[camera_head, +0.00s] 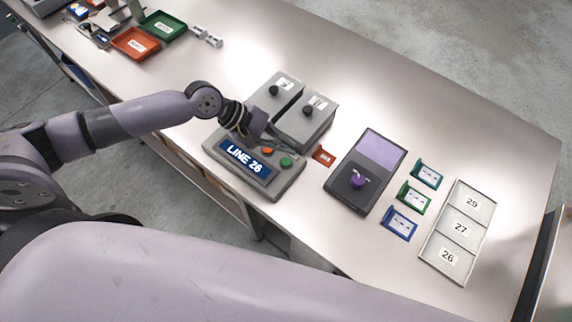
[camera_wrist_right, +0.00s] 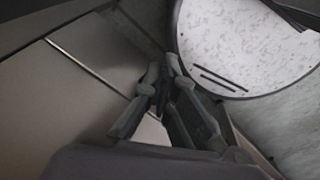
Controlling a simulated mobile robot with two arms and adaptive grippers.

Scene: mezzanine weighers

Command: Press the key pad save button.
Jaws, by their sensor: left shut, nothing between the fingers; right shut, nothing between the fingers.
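The key pad (camera_head: 255,185) is a grey sloped box on the table, with a blue display reading "LINE 26". A red-orange button (camera_head: 267,151) and a green button (camera_head: 286,162) show on its top; no save label is readable. My left gripper (camera_head: 258,132) is shut and empty, over the back edge of the key pad, just behind the red-orange button. It hides part of the pad's back; I cannot tell whether it touches. My right gripper (camera_wrist_right: 163,98) shows in the right wrist view, shut and empty, away from the key pad.
Two grey boxes with black knobs (camera_head: 308,122) stand right behind the key pad. To the right are a small orange tag (camera_head: 323,156), a dark scale with a purple item (camera_head: 358,181), several coloured card holders (camera_head: 414,196) and a numbered tray (camera_head: 437,240). Trays (camera_head: 135,43) lie far left.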

